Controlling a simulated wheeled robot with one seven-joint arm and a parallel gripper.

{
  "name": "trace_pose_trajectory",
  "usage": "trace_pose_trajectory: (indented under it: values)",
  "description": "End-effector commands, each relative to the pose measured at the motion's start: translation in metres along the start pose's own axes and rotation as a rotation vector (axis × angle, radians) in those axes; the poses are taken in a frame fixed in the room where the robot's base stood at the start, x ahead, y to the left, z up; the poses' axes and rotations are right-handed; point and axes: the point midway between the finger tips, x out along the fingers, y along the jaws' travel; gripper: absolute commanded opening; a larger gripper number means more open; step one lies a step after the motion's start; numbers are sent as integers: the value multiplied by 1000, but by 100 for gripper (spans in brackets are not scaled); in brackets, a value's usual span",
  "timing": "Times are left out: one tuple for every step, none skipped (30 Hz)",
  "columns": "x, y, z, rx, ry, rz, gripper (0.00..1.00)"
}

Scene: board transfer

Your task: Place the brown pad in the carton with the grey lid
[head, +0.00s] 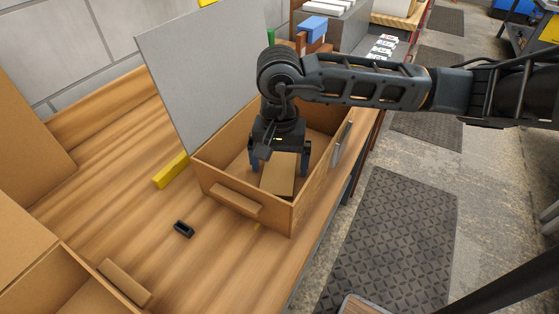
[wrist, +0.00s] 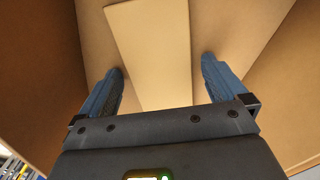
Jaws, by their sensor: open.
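The carton (head: 276,216) stands on the wooden bench, with its grey lid (head: 190,75) raised upright at the back left. The brown pad (head: 278,179) is inside the carton, and it also shows in the wrist view (wrist: 153,50) as a pale flat slab. My gripper (head: 280,166) is down inside the carton, pointing downward. Its blue fingers (wrist: 162,85) are spread wide, one on each side of the pad, with gaps between them and it. Whether the pad lies fully flat on the carton floor is hard to tell.
Another open carton (head: 55,285) stands at the lower left, partly out of view. A small black block (head: 184,229) and a yellow bar (head: 171,170) lie on the bench. The carton walls stand close around my gripper.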

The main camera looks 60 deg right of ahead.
Motion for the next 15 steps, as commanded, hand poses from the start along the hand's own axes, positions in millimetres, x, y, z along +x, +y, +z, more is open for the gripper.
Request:
trace_pose_trajectory:
  values:
    - [0, 0, 0, 0, 0, 0, 99]
    - [0, 0, 0, 0, 0, 0, 99]
    - [0, 0, 0, 0, 0, 0, 99]
    - [0, 0, 0, 0, 0, 0, 99]
    - [0, 0, 0, 0, 0, 0, 99]
    - [-1, 0, 0, 0, 0, 0, 99]
    - [-1, 0, 0, 0, 0, 0, 99]
    - [-2, 0, 0, 0, 0, 0, 99]
    - [-4, 0, 0, 1, -1, 0, 99]
    - [-6, 0, 0, 0, 1, 0, 99]
    - [-8, 0, -1, -1, 3, 0, 99]
    - [-14, 0, -1, -3, 5, 0, 99]
    - [-19, 0, -2, -3, 5, 0, 99]
    - [-24, 0, -2, -2, 6, -1, 99]
    - [-32, 0, -1, -5, 6, 0, 99]
